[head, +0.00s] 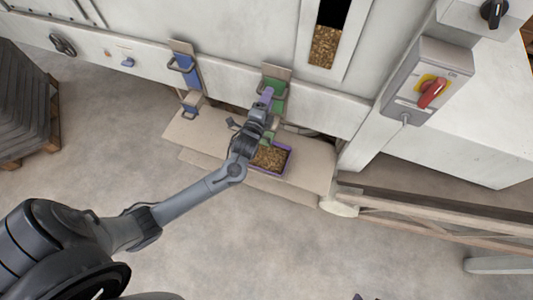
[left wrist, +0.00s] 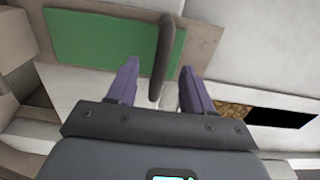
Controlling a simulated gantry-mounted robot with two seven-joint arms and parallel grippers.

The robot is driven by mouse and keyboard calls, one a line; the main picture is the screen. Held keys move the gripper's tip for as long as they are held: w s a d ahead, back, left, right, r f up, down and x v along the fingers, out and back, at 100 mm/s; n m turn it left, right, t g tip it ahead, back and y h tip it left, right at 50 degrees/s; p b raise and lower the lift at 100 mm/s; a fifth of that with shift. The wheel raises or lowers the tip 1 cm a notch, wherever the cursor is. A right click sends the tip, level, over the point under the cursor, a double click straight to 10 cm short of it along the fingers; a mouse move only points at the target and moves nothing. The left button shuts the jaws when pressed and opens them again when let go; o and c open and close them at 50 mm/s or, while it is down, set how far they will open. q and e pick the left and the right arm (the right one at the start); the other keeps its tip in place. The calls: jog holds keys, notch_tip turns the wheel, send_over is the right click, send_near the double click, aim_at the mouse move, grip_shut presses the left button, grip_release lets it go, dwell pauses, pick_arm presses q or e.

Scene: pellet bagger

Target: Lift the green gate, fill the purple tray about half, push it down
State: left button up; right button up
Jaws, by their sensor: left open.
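The green gate (head: 281,88) is on the machine's front panel. It fills the upper left of the left wrist view (left wrist: 90,38), with a dark upright handle (left wrist: 162,55) in front. My left gripper (head: 266,95) is at the gate. Its purple fingers are open, one on each side of the handle, with visible gaps. The purple tray (head: 290,160) sits on the ledge below the gate. Brown pellets cover its visible floor; their depth is unclear, and my arm hides its left part. Small dark tips at the head view's bottom edge may be my right gripper.
A blue gate (head: 189,75) with handles is left of the green one. A pellet window (head: 324,45) is above right. A switch box with a red knob (head: 432,93) and a wooden rail (head: 420,215) stand right. Open floor lies in front.

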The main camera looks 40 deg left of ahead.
pick_arm(q)
jog(key=p+v, duration=0.3)
jog(key=v, duration=0.3)
jog(key=shift+p, duration=0.4)
dwell(0.3)
jog(key=shift+s, duration=0.1)
